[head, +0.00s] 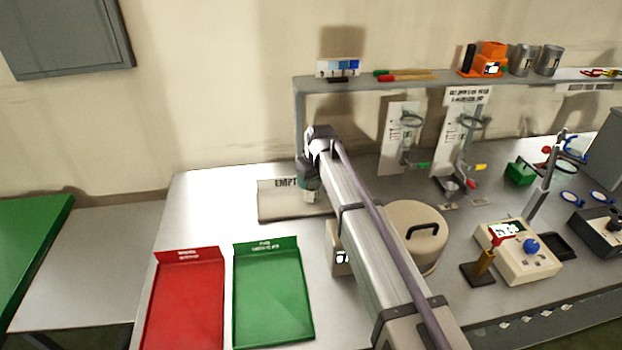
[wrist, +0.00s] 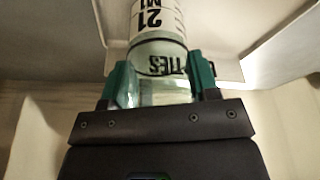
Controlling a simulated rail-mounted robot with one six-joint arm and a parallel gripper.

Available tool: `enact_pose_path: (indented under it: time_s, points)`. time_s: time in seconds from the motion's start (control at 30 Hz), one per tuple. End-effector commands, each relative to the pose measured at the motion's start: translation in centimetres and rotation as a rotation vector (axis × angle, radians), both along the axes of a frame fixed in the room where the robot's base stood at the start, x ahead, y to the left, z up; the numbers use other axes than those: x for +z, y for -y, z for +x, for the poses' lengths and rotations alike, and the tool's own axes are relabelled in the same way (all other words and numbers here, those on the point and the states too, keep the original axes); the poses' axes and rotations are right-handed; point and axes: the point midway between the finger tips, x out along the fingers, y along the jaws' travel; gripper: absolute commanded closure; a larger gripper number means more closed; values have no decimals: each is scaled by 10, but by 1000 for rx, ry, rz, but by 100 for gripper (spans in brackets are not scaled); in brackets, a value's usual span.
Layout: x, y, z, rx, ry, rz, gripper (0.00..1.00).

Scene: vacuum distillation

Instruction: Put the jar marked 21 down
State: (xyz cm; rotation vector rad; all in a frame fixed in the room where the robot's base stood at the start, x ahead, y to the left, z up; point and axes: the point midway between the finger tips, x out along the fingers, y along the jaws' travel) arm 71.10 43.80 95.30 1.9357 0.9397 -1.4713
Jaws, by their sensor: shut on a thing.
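The jar marked 21 (wrist: 158,38) is clear glass with a white label. In the wrist view it sits between the green fingers of my gripper (wrist: 160,84), which are shut on it. In the head view my gripper (head: 308,182) is at the grey mat marked EMPTIES (head: 277,209), by its back edge; my arm hides the right part of the mat. Some mat lettering, "TIES", shows through the glass in the wrist view. I cannot tell whether the jar touches the mat.
A red tray (head: 188,252) and a green tray (head: 268,243) lie in front of the mat. A round beige vessel (head: 413,228) stands right of my arm. A shelf (head: 380,82) runs behind, with glassware below it. The bench left of the mat is clear.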

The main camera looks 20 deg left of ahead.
Motion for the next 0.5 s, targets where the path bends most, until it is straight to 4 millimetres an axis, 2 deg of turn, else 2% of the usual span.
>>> enact_pose_path:
  time_s: [0.47,0.5]
  points:
    - [-11,0,0,0,0,0,75]
    - [-10,0,0,0,0,0,43]
